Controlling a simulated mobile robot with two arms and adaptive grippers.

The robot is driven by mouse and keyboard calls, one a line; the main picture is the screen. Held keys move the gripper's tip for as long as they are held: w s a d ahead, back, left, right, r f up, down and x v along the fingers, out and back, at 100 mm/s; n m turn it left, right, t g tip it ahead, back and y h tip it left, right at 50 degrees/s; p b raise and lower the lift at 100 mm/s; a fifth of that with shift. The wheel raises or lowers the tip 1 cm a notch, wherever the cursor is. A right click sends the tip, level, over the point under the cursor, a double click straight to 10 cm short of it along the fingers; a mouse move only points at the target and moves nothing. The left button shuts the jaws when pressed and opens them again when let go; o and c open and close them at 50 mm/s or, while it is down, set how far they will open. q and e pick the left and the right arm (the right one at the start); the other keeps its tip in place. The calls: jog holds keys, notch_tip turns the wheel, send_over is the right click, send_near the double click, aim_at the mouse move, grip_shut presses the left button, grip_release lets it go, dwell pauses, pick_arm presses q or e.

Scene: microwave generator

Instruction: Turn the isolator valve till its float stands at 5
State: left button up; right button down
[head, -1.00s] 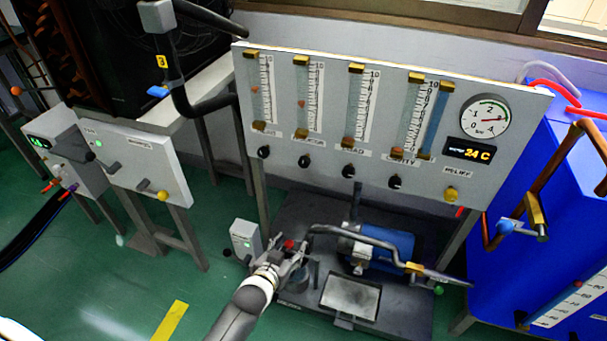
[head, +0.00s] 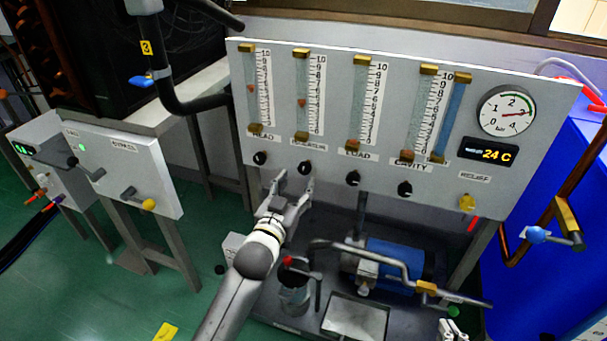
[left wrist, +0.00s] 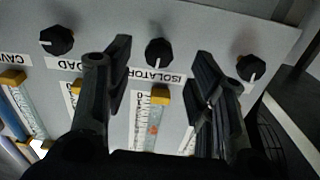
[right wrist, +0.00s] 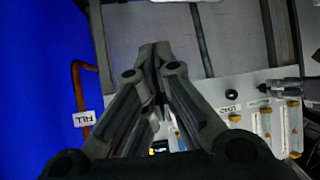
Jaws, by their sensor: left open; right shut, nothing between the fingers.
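The black isolator valve knob (head: 305,168) sits on the panel under the second tube from the left. In the left wrist view the isolator knob (left wrist: 158,52) has a white pointer mark and shows between the two fingers. The isolator tube (head: 302,85) holds a small reddish float (head: 302,103) near the middle of its scale; I cannot read it exactly. My left gripper (head: 292,182) is open and empty, just below and in front of the knob, apart from it. My right gripper (right wrist: 152,62) is shut and empty; only its tip shows at the bottom of the head view.
Neighbouring black knobs (head: 260,158) and (head: 353,178) flank the isolator knob. Below stand a blue pump (head: 395,262), a curved grey pipe (head: 375,250) and a red-topped canister (head: 294,290). A blue tank (head: 540,280) is at the right.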

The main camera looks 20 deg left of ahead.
aim_at(303, 172)
pick_arm(q)
jog(key=w+b, duration=0.1)
jog(key=w, duration=0.4)
jog(key=shift+w+d, duration=0.1)
jog(key=shift+w, duration=0.5)
pick_arm(e)
jog(key=w+a+r+t+y, duration=0.1)
jog(key=w+a+r+t, duration=0.1)
jog(key=r, duration=0.4)
jog(key=shift+w+r+t, duration=0.4)
jog(key=shift+w+t, duration=0.45)
jog(key=shift+t, duration=0.35)
pick_arm(q)
jog(key=c, duration=1)
jog(key=shift+n+p, duration=0.5)
jog(key=shift+n, duration=0.2)
pick_arm(e)
jog(key=s+d+f+g+h, duration=0.1)
jog(key=s+f+g, duration=0.2)
jog(key=f, duration=0.3)
jog(key=shift+d+g, duration=0.4)
jog(key=shift+g, duration=0.1)
jog(key=shift+s, duration=0.1)
pick_arm(q)
jog(key=o, duration=1)
jog(key=s, duration=1.2)
